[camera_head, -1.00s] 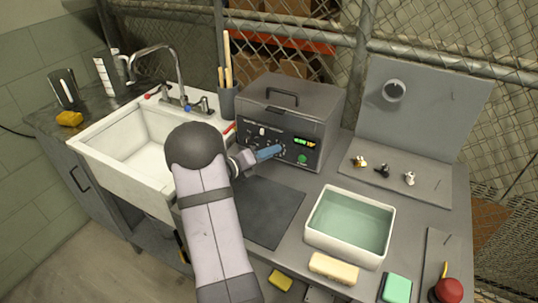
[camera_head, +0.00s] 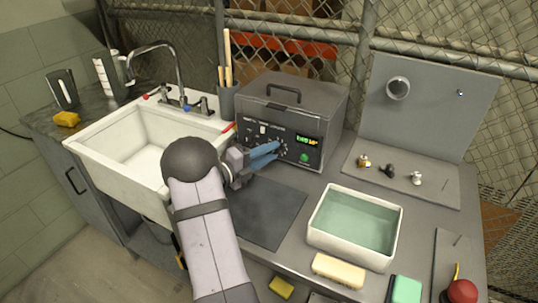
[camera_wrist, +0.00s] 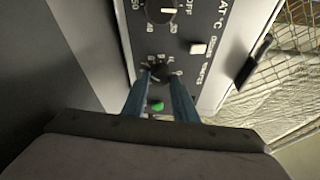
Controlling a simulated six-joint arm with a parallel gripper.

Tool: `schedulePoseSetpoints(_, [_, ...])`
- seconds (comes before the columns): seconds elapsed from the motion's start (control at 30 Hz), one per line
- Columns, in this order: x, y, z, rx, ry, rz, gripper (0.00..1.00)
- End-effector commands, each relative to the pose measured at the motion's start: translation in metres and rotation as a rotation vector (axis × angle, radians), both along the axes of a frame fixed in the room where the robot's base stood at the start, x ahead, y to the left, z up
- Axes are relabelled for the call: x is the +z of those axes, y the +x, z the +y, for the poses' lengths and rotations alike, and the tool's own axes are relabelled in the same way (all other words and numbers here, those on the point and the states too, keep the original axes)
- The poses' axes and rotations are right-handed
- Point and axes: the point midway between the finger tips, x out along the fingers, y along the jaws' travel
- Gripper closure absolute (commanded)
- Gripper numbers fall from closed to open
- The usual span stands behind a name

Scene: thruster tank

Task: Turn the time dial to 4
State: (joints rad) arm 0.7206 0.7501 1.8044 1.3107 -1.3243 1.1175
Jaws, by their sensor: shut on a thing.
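The grey bath unit (camera_head: 290,105) stands on the bench with its control panel facing me. My gripper (camera_head: 279,147) reaches its front panel from the left. In the wrist view, my blue fingers (camera_wrist: 161,78) are shut on a small dark dial, taken to be the time dial (camera_wrist: 160,71), one finger on each side. White marks ring this dial, but I cannot read its setting. A larger black dial (camera_wrist: 160,10) marked OFF sits above it in the wrist view, apart from my fingers. A green button (camera_wrist: 157,106) shows between the fingers.
A lit display (camera_head: 307,141) is on the panel. A white sink (camera_head: 138,140) is at the left. A water-filled tray (camera_head: 354,222) and cream block (camera_head: 338,271) are at the right. A dark mat (camera_head: 266,213) lies below my gripper.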

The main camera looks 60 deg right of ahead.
Motion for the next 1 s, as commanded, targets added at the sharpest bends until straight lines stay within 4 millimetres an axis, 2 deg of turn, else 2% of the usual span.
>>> schedulePoseSetpoints(0.37, [0.0,0.001,0.0,0.003,0.001,0.004,0.96])
schedulePoseSetpoints(0.4, [0.0,0.001,0.0,0.003,0.001,0.004,0.65])
schedulePoseSetpoints(0.43, [0.0,0.001,0.0,0.003,0.001,0.004,0.57])
schedulePoseSetpoints(0.47, [0.0,0.001,0.0,0.003,0.001,0.004,0.55])
schedulePoseSetpoints(0.77, [0.0,0.001,0.001,0.002,0.0,0.003,0.55])
schedulePoseSetpoints(1.0, [0.0,0.009,0.019,0.005,0.0,0.002,0.55])
